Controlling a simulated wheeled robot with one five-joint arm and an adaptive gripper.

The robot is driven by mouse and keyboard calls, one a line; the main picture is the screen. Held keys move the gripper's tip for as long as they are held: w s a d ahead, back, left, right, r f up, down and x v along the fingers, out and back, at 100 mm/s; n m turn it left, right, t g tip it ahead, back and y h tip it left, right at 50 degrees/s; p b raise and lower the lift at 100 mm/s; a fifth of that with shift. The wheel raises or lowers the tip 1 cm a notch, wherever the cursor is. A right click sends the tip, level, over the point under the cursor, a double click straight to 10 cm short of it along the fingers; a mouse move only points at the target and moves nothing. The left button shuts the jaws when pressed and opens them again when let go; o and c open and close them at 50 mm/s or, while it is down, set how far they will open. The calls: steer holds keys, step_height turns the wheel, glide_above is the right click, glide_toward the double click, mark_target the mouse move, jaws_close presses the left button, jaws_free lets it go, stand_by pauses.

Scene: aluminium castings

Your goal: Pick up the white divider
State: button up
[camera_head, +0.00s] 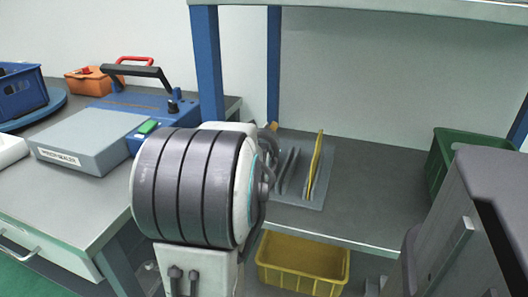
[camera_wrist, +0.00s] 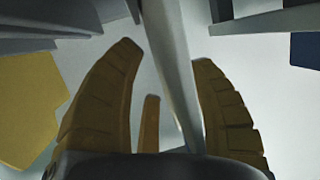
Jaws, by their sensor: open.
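My gripper (camera_wrist: 165,55) is open in the wrist view, with one ribbed yellow-brown finger on each side. A pale, thin plate, seen nearly edge-on, runs between the fingers; it looks like the white divider (camera_wrist: 177,85). It is closer to the right finger; whether it touches that finger I cannot tell. In the head view my arm hides most of the gripper and the left part of the grey rack (camera_head: 314,197). The white divider cannot be made out there.
A yellow divider (camera_head: 315,165) and grey upright plates (camera_head: 288,170) stand in the rack. A green crate (camera_head: 443,155) is at the shelf's right, a yellow bin (camera_head: 300,268) below. The shelf between rack and crate is clear. A blue shelf post (camera_head: 207,65) stands behind my arm.

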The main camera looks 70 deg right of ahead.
jaws_close()
stand_by(0.4)
steer(key=shift+r, duration=0.15)
